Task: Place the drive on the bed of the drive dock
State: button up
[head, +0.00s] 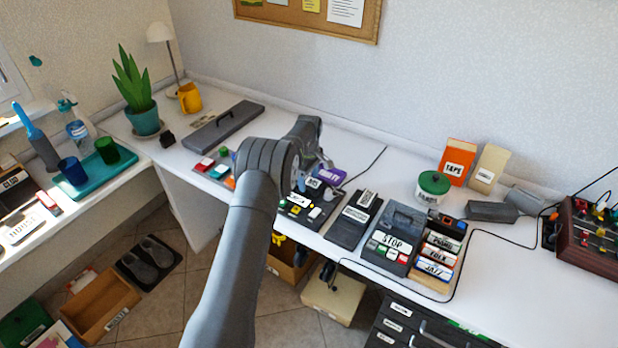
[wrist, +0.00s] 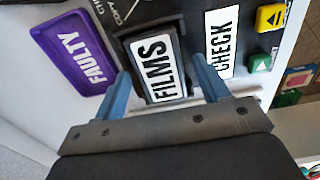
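The drive, a dark block with a white FILMS label (wrist: 158,68), lies between the two fingers of my gripper (wrist: 160,72) in the wrist view. The fingers stand apart, one along each long side, with narrow gaps at the tips. The drive dock, a dark unit with coloured buttons, shows in the head view (head: 296,211), partly covered by my arm. In the wrist view, a CHECK label (wrist: 222,42) and yellow and green buttons are right of the drive. I cannot tell exactly what the drive rests on. My gripper in the head view (head: 316,180) is small and partly hidden.
A purple FAULTY tray (wrist: 75,48) lies close left of the drive. In the head view, a dark labelled unit (head: 354,218) and a STOP unit (head: 393,240) stand right of the dock. Labelled cases (head: 438,253) stand beyond.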

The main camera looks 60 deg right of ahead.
notch_tip(320, 180, up, 12)
jog(key=shift+r, duration=0.15)
dwell(0.6)
send_over(309, 180)
jog(key=shift+a+f, duration=0.1)
jog(key=shift+f, duration=3.95)
jog(key=shift+f, duration=0.1)
